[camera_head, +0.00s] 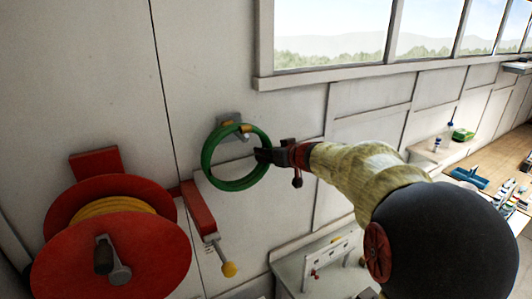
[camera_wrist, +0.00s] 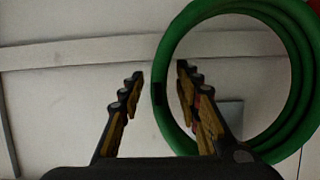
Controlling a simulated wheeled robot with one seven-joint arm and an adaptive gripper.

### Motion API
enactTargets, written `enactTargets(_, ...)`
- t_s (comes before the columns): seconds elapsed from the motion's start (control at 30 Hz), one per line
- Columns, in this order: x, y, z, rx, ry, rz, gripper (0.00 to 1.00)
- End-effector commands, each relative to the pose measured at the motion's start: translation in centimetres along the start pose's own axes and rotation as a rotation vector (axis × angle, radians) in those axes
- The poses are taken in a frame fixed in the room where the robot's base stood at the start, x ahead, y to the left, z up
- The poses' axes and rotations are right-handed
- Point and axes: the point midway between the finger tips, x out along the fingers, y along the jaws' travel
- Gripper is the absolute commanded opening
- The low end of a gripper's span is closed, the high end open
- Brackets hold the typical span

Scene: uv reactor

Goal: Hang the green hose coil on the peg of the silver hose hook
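The green hose coil (camera_head: 208,158) is a ring upright against the white wall in the head view. Its top passes across the silver hose hook (camera_head: 229,118), a small grey wall mount with a yellow-orange part at the coil; whether the peg bears the coil I cannot tell. My gripper (camera_head: 262,155) is at the coil's right side. In the wrist view, the fingers of my gripper (camera_wrist: 160,73) are spread apart. The near side of the coil (camera_wrist: 159,90) passes between the fingertips, and the right finger overlaps it. No clear grip shows.
A red hose reel (camera_head: 150,250) and a red arm with a yellow knob (camera_head: 229,269) are on the left. A window (camera_head: 335,35) is above right. A grey bench unit (camera_head: 295,268) stands below, and a cluttered worktop (camera_head: 500,160) is far right.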

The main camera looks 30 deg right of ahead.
Motion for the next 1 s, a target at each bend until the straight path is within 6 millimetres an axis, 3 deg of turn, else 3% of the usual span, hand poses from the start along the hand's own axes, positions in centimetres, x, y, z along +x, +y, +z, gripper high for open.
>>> enactTargets(0.5,-9.6,0.1,-0.2,-0.001,0.004,0.003,0.33)
enactTargets(0.7,-11.1,0.0,-0.1,0.0,0.003,0.001,0.33)
enactTargets(1.0,-11.2,0.3,-0.1,-0.053,0.001,0.011,0.33)
